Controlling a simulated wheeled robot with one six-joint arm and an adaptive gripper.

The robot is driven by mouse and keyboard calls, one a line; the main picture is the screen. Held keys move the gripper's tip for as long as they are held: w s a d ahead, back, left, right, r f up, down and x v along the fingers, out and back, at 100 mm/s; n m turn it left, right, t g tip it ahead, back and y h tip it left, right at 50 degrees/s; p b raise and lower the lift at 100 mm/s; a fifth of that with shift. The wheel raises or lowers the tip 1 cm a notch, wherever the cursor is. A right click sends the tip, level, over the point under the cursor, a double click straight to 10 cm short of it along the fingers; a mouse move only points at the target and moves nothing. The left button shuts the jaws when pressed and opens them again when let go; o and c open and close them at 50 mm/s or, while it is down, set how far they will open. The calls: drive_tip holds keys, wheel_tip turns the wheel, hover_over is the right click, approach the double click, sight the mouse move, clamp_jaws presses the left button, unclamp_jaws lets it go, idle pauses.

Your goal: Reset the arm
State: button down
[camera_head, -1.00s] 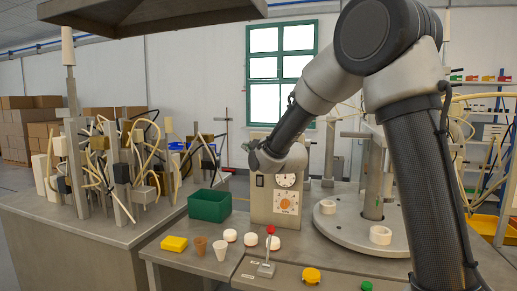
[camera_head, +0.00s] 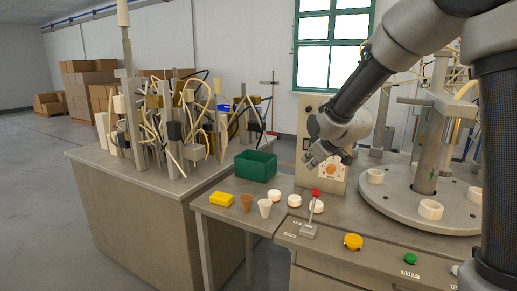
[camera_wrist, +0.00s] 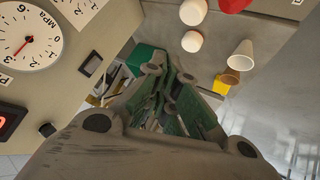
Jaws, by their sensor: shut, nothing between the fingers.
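My gripper (camera_head: 312,160) hangs in front of the beige gauge box, above the work table and to the right of the green bin. In the wrist view my gripper (camera_wrist: 172,80) shows its green-sided fingers drawn together with nothing between them. The fingers appear clear of the table and its small objects. My arm comes in from the upper right in the head view and covers part of the gauge box.
The gauge box (camera_head: 312,122) stands close behind my gripper. A green bin (camera_head: 256,166), yellow block (camera_head: 221,199), brown cup (camera_head: 246,203), white cup (camera_head: 265,208), white round pieces (camera_head: 294,200) and red-knobbed lever (camera_head: 315,193) lie below. A round turntable (camera_head: 400,205) stands right.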

drive_tip(key=s+d+r+m+g+h, duration=0.1)
drive_tip(key=s+d, duration=0.4)
drive_tip(key=s, duration=0.7)
drive_tip(key=s+d+r+m+g, duration=0.2)
drive_tip(key=s+d, duration=0.4)
drive_tip(key=s, duration=0.6)
drive_tip(key=s+d+r+m+g+h, duration=0.1)
drive_tip(key=s+d+r+m, duration=0.2)
drive_tip(key=s, duration=0.9)
drive_tip(key=d+m, duration=0.2)
drive_tip(key=d, duration=0.1)
drive_tip(key=shift+s+g+h, duration=0.2)
drive_tip(key=shift+g+h, duration=0.1)
drive_tip(key=shift+r, duration=0.1)
